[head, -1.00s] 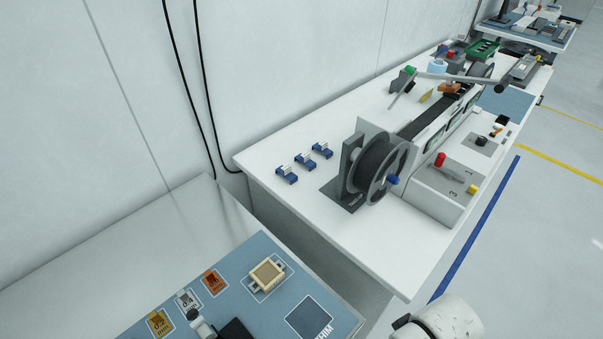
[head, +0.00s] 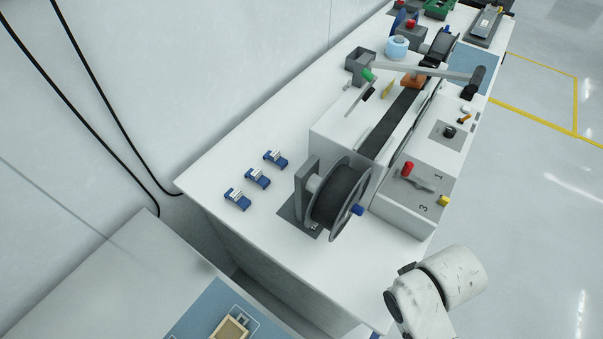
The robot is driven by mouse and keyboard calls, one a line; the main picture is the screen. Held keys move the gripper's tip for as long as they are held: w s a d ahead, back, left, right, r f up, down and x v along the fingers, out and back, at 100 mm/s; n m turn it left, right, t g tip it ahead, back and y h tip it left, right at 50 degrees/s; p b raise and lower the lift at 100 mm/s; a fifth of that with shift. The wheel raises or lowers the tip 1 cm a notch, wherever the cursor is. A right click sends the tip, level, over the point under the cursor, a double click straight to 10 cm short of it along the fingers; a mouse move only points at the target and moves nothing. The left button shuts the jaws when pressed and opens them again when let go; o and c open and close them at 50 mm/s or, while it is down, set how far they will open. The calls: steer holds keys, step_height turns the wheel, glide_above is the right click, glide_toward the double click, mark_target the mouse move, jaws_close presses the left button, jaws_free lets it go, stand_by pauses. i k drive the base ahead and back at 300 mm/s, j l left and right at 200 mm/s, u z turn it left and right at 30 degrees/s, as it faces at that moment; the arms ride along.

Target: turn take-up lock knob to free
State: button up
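A dark reel (head: 338,196) with grey flanges stands upright on a grey bracket (head: 306,185) at the near end of the white bench. A small blue knob (head: 357,210) sticks out at the reel's hub, on its right side. It looks like the take-up lock knob, but no label is readable, and its turned position is too small to tell. My white arm (head: 440,285) shows at the lower right, apart from the reel and knob. My gripper is not in view.
A white control box (head: 405,215) with a red-topped lever (head: 407,169) and yellow knob (head: 444,200) stands right of the reel. Several blue clips (head: 257,178) lie to its left. A long grey lever (head: 425,72) crosses the machine behind. The bench's near left corner is clear.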

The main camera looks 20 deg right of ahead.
mark_target(359, 210)
steer(key=k+l+u, duration=0.25)
steer(key=k+l, duration=0.25)
steer(key=l+u, duration=0.1)
steer(key=l, duration=0.25)
steer(key=k+l+u, duration=0.15)
steer(key=l, duration=0.15)
